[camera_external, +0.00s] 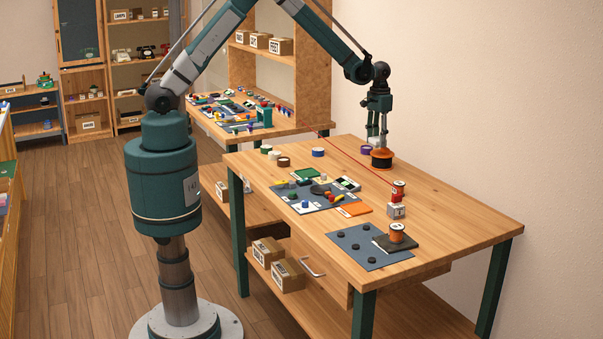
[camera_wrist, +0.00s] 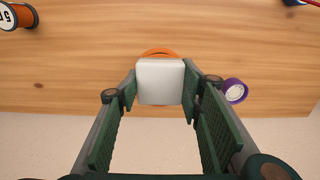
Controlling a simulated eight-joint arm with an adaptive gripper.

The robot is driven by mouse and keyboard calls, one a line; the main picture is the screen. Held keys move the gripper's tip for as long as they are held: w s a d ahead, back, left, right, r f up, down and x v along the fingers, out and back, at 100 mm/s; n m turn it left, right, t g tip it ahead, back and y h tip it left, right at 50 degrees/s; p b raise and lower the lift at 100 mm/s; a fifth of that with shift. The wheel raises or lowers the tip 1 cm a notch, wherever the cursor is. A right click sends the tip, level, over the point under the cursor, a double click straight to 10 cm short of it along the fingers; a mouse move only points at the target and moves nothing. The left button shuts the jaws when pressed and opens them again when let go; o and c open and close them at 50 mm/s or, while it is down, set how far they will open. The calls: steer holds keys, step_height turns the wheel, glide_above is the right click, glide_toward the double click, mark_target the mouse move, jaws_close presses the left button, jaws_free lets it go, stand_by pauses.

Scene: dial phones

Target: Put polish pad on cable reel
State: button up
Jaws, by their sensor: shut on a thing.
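A white block with rounded edges, which looks like the polish pad (camera_wrist: 160,82), is between the two fingers of my gripper (camera_wrist: 160,88). In the external view my gripper (camera_external: 376,135) points down at the back right of the workbench, with the pad (camera_external: 373,142) low between its fingers. An orange-topped dark round thing, likely the cable reel (camera_external: 381,158), stands on the bench right below. In the wrist view the pad covers most of it, and only an orange rim (camera_wrist: 158,51) shows. I cannot tell whether pad and reel touch.
A purple roll (camera_wrist: 235,90) stands close beside the reel. A copper spool (camera_external: 396,233) stands on a dark pad. The wall is close behind.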

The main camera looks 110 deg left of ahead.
mark_target(378, 138)
steer(key=shift+f+b, duration=0.5)
steer(key=shift+f, duration=0.05)
steer(key=o, duration=0.9)
steer(key=shift+r, duration=0.15)
steer(key=shift+r+p, duration=0.65)
steer(key=shift+p, duration=0.1)
step_height(378, 138, up, 12)
steer(key=shift+f, duration=0.15)
steer(key=shift+d, duration=0.1)
